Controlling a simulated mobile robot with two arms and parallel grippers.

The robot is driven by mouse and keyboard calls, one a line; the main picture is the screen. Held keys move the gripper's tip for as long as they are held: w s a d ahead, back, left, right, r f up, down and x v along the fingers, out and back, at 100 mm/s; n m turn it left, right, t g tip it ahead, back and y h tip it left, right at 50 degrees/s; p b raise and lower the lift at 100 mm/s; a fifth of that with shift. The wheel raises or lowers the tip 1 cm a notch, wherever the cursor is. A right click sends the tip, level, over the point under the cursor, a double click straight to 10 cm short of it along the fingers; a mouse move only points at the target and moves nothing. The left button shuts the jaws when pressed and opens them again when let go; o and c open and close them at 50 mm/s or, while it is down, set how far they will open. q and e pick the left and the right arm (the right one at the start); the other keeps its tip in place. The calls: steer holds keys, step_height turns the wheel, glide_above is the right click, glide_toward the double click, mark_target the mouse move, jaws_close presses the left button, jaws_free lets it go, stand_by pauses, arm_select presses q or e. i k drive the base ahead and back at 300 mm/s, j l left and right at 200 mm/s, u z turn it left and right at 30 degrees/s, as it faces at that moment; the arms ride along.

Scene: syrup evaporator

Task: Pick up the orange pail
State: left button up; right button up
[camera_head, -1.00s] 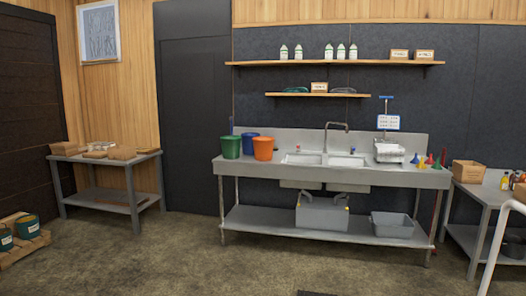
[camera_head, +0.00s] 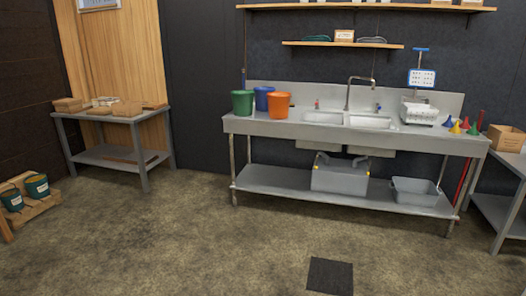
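The orange pail (camera_head: 279,106) stands upright near the left end of the steel sink table (camera_head: 262,127), left of the two sink basins. A blue pail (camera_head: 262,97) stands just behind it to the left. A green pail (camera_head: 242,103) stands to the left, close to the table's left end. Neither of my grippers shows in the view.
Open floor (camera_head: 190,235) lies in front of the sink table, with a dark square (camera_head: 330,276) on it. A side table (camera_head: 110,117) stands at the left, with a pallet (camera_head: 32,206) holding pails nearby. Another table (camera_head: 509,160) stands at the right edge.

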mark_target(278, 102)
steer(key=i+j, duration=0.1)
steer(key=i, duration=3.6)
steer(key=l+z, duration=0.05)
steer(key=l, duration=0.05)
